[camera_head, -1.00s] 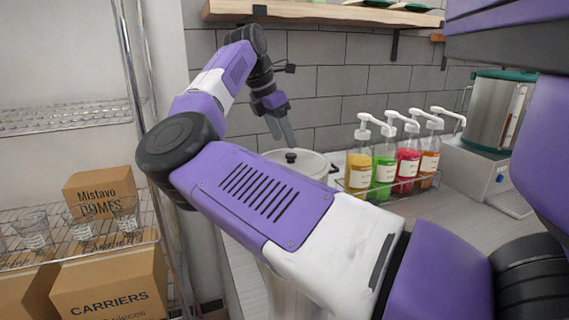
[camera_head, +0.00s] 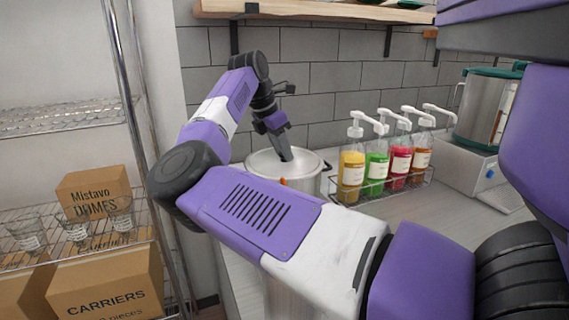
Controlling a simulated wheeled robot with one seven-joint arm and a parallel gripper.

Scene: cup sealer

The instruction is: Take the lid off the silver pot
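The silver pot (camera_head: 309,184) stands on the counter near the wall, partly hidden behind my arm. Its round pale lid (camera_head: 262,162) lies on top. My gripper (camera_head: 286,154) points down over the middle of the lid, where the lid's dark knob is. The fingertips reach the knob area and largely cover it. I cannot tell from this view whether the fingers are apart or closed around the knob.
A wire rack (camera_head: 385,191) of several pump bottles stands just right of the pot. A steel dispenser (camera_head: 482,108) is farther right. A wire shelf with glasses and boxes (camera_head: 108,285) is at the left. A wooden shelf (camera_head: 320,11) hangs above.

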